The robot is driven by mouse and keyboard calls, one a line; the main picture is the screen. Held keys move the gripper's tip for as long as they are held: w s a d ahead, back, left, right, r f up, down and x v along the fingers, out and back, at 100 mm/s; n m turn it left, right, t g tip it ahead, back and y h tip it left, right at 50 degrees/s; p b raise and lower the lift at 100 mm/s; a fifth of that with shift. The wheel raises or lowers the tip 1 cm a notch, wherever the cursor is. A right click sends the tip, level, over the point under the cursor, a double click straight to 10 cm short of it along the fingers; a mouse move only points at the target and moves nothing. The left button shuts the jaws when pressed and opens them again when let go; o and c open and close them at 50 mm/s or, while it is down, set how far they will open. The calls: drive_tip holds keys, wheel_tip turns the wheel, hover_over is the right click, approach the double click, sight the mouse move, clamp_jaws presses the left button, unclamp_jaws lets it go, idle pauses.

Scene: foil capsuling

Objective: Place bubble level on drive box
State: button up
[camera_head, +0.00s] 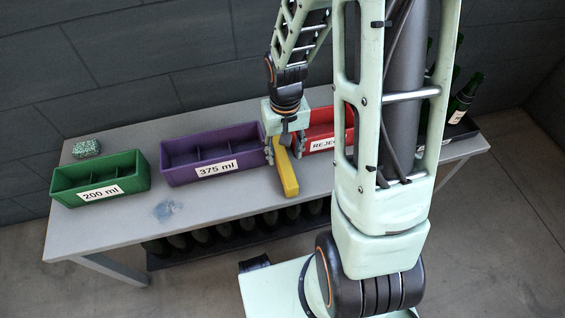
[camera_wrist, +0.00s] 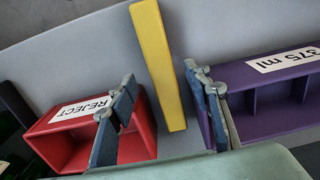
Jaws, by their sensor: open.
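The bubble level is most likely the long yellow bar (camera_head: 288,176), which lies on the grey table between the purple bin and the red bin. It also shows in the wrist view (camera_wrist: 157,60). My gripper (camera_head: 283,150) points down over the bar's far part. In the wrist view, my open fingers (camera_wrist: 160,90) are on either side of the bar with gaps, and nothing is held. My wrist partly hides the bar's far end in the head view. I cannot tell which thing is the drive box.
A green 200 ml bin (camera_head: 132,172), a purple 375 ml bin (camera_head: 178,174) and a red REJECT bin (camera_head: 322,142) stand on the table (camera_head: 120,226). A speckled green block (camera_head: 87,148) lies behind the green bin. Dark bottles (camera_head: 461,101) stand at right.

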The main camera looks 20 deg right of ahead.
sight(284, 161)
wheel_tip(284, 161, down, 5)
drive_tip(key=shift+a+b, duration=0.15)
drive_tip(key=shift+b, duration=0.85)
drive_tip(key=shift+r, duration=0.1)
clamp_jaws()
